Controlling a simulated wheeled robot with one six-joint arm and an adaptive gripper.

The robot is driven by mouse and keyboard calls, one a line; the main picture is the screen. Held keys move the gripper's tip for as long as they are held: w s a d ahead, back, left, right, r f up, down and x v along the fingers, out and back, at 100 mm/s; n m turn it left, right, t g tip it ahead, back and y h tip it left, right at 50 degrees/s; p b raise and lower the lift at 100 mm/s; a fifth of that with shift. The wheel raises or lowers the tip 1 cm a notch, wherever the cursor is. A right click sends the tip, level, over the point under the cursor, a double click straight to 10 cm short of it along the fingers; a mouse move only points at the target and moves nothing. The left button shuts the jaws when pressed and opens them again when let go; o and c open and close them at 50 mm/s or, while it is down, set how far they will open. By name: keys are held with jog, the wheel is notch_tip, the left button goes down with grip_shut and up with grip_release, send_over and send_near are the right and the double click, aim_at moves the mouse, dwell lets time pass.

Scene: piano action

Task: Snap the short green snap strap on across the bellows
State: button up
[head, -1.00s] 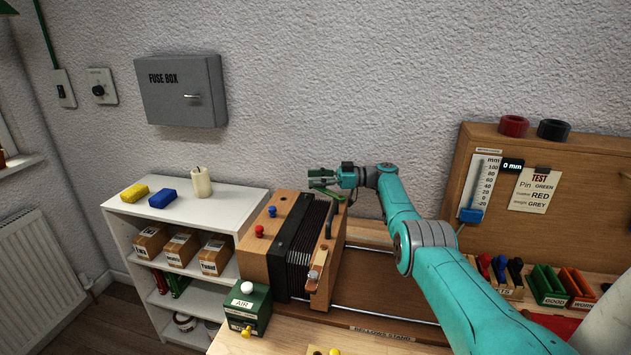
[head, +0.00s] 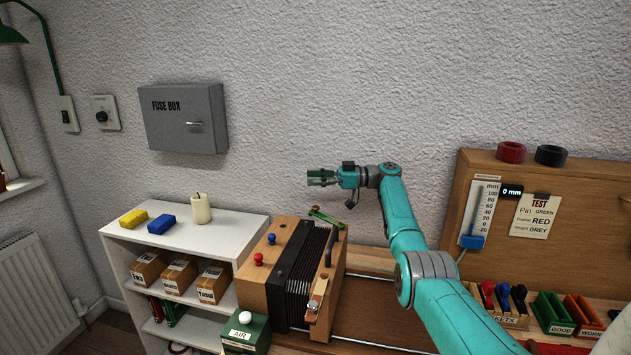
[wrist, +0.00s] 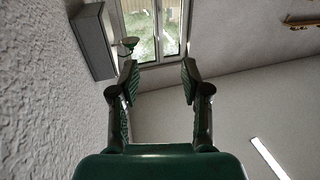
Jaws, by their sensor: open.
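The bellows (head: 306,262) stand on the bench in the head view, with dark folds between two wooden ends. The short green snap strap (head: 326,217) lies across the top of the bellows near their far end, reaching onto the right wooden end. I cannot tell whether its ends are snapped down. My gripper (head: 312,178) is open and empty, a little above and apart from the strap, in front of the wall. In the wrist view my two fingers (wrist: 158,82) stand wide apart with nothing between them. The strap and bellows do not show there.
A tan strap (head: 314,304) hangs at the near end of the right wooden end. A green AIR box (head: 245,333) stands in front. A white shelf (head: 240,220) is at left, a gauge board (head: 560,190) at right. Free space surrounds my gripper.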

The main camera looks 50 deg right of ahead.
aim_at(327, 217)
jog(key=shift+d, duration=0.1)
jog(key=c, duration=0.4)
jog(key=shift+s+d+f+m, duration=0.15)
jog(key=shift+s+m, duration=0.05)
jog(key=shift+m, duration=0.2)
grip_shut()
jog(key=s+d+f+m+t+h, duration=0.1)
jog(key=s+d+f+m+h, duration=0.25)
jog(key=s+m, duration=0.5)
jog(key=s+d+f+m+t+h, duration=0.1)
jog(key=s+d+f+m+h, duration=0.35)
jog(key=m, duration=0.75)
jog(key=w+a+f, duration=0.1)
jog(key=w+a, duration=0.4)
jog(key=w, duration=0.5)
jog(key=shift+a, duration=0.4)
